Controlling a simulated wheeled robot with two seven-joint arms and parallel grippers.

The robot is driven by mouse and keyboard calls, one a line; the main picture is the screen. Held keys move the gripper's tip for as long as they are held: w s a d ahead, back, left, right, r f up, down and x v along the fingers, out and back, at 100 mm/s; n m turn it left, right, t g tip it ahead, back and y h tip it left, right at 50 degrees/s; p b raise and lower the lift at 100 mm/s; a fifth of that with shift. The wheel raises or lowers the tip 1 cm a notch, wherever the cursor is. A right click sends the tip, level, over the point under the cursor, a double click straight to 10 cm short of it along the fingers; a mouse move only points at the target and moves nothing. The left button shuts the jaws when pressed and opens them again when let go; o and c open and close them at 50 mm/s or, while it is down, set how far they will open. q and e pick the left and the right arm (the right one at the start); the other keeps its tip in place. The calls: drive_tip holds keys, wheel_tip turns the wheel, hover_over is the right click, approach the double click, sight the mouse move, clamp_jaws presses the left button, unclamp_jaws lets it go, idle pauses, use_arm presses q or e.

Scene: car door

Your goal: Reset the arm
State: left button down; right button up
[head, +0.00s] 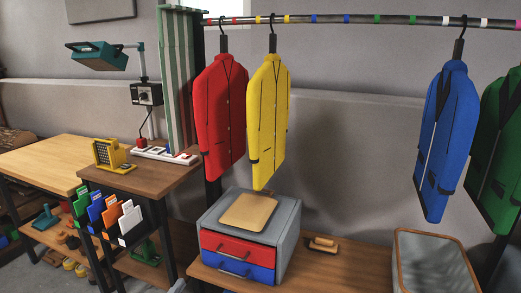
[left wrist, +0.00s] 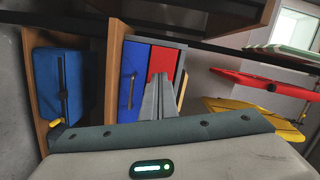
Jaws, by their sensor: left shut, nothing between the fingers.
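My left gripper (left wrist: 165,82) shows in the left wrist view, its grey fingers shut and empty. The fingers point toward the grey drawer box, with its blue drawer (left wrist: 132,75) and red drawer (left wrist: 163,62) behind them. That view is turned on its side. I cannot make out either gripper in the head view. There the drawer box (head: 290,222) stands on a wooden bench, with both its red drawer (head: 232,247) and blue drawer (head: 225,269) looking shut. My right gripper is not in view.
Red (head: 221,115), yellow (head: 267,120), blue (head: 445,140) and green (head: 508,160) jackets hang from a rail (head: 350,19). A grey basket (head: 400,232) stands right of the box. A side table (head: 150,180) holds a yellow device and power strip. A blue bag (left wrist: 60,85) shows in the left wrist view.

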use_arm(q)
drive_tip(key=s+d+f+n+g+y, duration=0.25)
drive_tip(key=s+f+n, duration=0.25)
drive_tip(key=s, duration=0.6)
drive_tip(key=s+d+f+n+g+y, duration=0.1)
drive_tip(key=s+f+n+g, duration=0.3)
drive_tip(key=s, duration=0.6)
drive_tip(key=s+d+f+n+g+h, duration=0.1)
drive_tip(key=s+d+n+g, duration=0.15)
drive_tip(key=s, duration=0.75)
drive_tip(key=s+d+f+n+g+h, duration=0.1)
drive_tip(key=s+d+n+g, duration=0.2)
drive_tip(key=s, duration=0.8)
wheel_tip(320, 180, down, 16)
drive_tip(key=s+a+p, duration=0.1)
drive_tip(key=p, duration=1.3)
drive_tip(key=shift+s+a+f+t, duration=0.15)
drive_tip(key=shift+a+f+t, duration=0.05)
drive_tip(key=shift+a+t, duration=0.1)
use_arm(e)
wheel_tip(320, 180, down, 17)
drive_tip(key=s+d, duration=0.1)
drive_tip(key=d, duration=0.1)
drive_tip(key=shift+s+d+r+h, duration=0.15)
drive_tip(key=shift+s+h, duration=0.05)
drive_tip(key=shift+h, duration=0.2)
use_arm(q)
drive_tip(key=shift+y, duration=0.25)
